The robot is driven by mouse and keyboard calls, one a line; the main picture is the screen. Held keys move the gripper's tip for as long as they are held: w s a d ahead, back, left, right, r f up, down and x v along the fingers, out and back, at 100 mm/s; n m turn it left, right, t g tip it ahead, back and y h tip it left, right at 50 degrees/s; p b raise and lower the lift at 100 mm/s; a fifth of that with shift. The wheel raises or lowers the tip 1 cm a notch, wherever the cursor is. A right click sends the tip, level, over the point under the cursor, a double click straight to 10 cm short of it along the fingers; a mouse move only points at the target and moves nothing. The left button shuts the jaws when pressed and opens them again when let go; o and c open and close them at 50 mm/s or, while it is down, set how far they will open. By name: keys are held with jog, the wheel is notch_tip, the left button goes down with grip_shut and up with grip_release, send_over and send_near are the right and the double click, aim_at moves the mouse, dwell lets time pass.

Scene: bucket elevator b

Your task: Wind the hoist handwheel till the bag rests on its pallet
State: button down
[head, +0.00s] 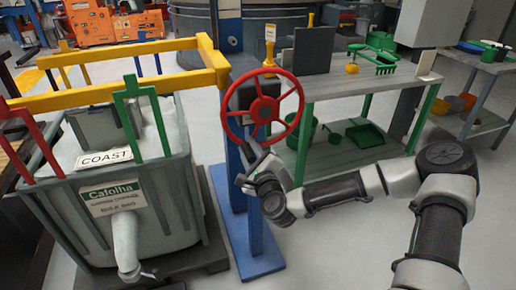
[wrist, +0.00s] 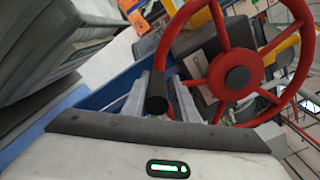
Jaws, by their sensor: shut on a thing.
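The red hoist handwheel (head: 264,109) is mounted on a blue post (head: 256,215) and also fills the upper right of the wrist view (wrist: 222,72). My gripper (head: 256,164) is at the wheel's lower edge. In the wrist view its fingers (wrist: 160,102) are shut on the wheel's black handle (wrist: 156,88). The large grey bag (head: 165,185), with a white spout (head: 126,245) and a Cafolha label (head: 112,195), is below a yellow frame (head: 150,49). A dark pallet (head: 190,262) lies under it. I cannot tell whether the bag touches the pallet.
A grey workbench (head: 335,88) with green tools stands right of the post, with green bins (head: 365,135) on its lower shelf. Another bench (head: 478,62) is at far right. An orange machine (head: 92,22) stands at the back left. Floor is clear in front of the post.

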jog(key=s+a+r+m+p, duration=0.2)
jog(key=a+r+m, duration=0.2)
jog(key=a+m, duration=0.1)
jog(key=shift+a+r+m, duration=0.15)
jog(key=shift+r+m, duration=0.1)
jog(key=shift+m, duration=0.55)
jog(key=c, duration=1.6)
grip_release()
jog(key=shift+a+r, duration=0.1)
jog(key=shift+a, duration=0.05)
jog(key=shift+w+d+r, duration=0.1)
jog(key=shift+w+d, duration=0.05)
jog(key=shift+d, duration=0.1)
